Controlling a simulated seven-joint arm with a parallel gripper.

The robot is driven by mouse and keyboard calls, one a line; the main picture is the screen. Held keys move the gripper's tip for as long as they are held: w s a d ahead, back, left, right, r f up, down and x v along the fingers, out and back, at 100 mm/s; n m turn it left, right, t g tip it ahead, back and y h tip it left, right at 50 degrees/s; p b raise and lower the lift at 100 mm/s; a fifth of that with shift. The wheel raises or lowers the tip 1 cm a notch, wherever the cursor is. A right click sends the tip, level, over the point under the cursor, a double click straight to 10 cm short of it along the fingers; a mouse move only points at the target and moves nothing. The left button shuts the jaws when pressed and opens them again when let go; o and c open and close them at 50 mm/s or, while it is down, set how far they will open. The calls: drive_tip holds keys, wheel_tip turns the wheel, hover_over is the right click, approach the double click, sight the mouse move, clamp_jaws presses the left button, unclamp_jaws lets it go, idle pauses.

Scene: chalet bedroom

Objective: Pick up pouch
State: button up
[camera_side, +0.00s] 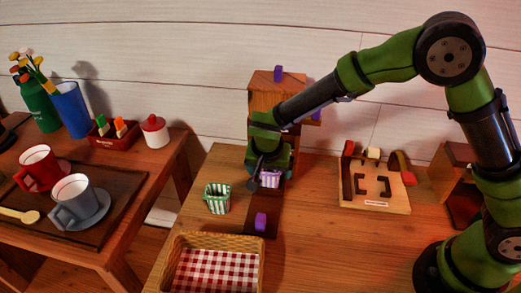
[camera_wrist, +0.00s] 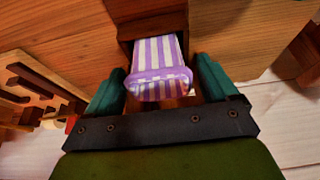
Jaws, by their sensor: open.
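A purple-and-white striped pouch (camera_side: 270,180) sits at the front of a small wooden cabinet. In the wrist view the pouch (camera_wrist: 160,50) stands in a dark wooden opening or drawer, with its purple rim towards my gripper. My gripper (camera_side: 268,166) is over the pouch. In the wrist view the two teal fingers of my gripper (camera_wrist: 161,78) are spread apart, one on each side of the pouch. A gap shows on at least the right side. The lower part of the pouch is hidden.
The wooden cabinet (camera_side: 262,92) stands close behind my gripper. A wooden puzzle board (camera_side: 377,204) lies to the right. A side table holds mugs (camera_side: 74,192).

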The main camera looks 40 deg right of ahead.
drive_tip(key=c, duration=1.1)
drive_tip(key=shift+c, duration=0.2)
drive_tip(key=shift+r, duration=0.15)
